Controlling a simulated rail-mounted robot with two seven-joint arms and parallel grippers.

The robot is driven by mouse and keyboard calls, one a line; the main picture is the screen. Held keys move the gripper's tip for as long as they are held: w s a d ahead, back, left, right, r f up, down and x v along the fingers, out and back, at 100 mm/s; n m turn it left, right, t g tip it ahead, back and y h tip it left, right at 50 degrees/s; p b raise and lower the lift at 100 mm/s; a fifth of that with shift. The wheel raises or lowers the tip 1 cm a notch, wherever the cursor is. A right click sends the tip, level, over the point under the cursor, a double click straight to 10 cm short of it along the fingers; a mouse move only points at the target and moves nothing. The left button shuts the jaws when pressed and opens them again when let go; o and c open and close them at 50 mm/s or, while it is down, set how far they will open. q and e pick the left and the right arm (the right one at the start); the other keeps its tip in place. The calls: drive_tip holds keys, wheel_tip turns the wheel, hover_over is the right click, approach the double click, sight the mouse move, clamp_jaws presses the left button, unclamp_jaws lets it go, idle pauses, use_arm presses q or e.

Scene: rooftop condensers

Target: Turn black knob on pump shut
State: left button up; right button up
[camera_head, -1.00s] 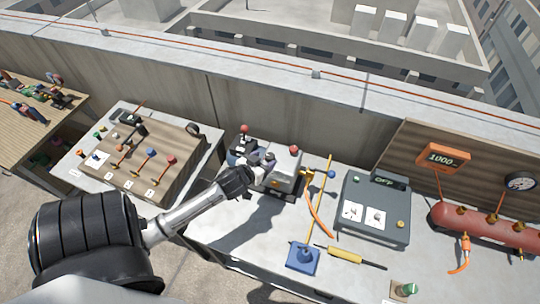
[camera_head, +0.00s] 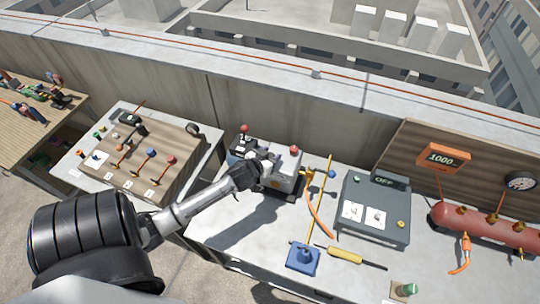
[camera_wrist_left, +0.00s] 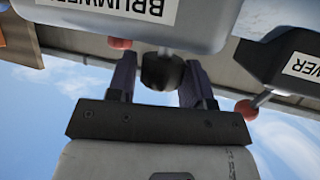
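The pump (camera_head: 287,172) is a light grey housing on a dark base at the middle of the bench, with its label showing in the wrist view (camera_wrist_left: 205,22). Its black knob (camera_wrist_left: 161,72) is round and sits between the two fingers of my left gripper (camera_wrist_left: 160,78). In the head view my left gripper (camera_head: 262,167) is at the pump's front left and hides the knob. My right gripper is not in view.
Red-ball levers (camera_head: 294,150) stand on and beside the pump. An orange hose (camera_head: 318,212), a blue-based stand (camera_head: 303,258) and a yellow tool (camera_head: 345,255) lie to the right, near a grey OFF box (camera_head: 375,208). A wooden lever panel (camera_head: 150,160) is left.

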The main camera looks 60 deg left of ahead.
use_arm(q)
drive_tip(key=c, duration=0.6)
drive_tip(key=shift+r+m+t+h+p, duration=0.2)
drive_tip(key=shift+m+t+h+p, duration=0.2)
drive_tip(key=shift+m+h+p, duration=0.8)
drive_tip(key=shift+a+m+h+p, duration=0.1)
drive_tip(key=shift+m+h+p, duration=0.4)
drive_tip(key=shift+m+h, duration=0.5)
drive_tip(key=shift+f+m+h, duration=0.1)
drive_tip(key=shift+m+h, duration=0.2)
drive_tip(key=shift+h, duration=0.3)
drive_tip(key=m+h+b, duration=0.1)
drive_tip(key=m+h, duration=0.1)
drive_tip(key=h, duration=0.1)
drive_tip(key=shift+f, duration=0.2)
drive_tip(key=m+h+b, duration=0.2)
drive_tip(key=shift+m+g, duration=0.3)
drive_tip(key=shift+m+h+b, duration=0.5)
drive_tip(key=shift+h+b, duration=0.2)
drive_tip(key=shift+b, duration=0.05)
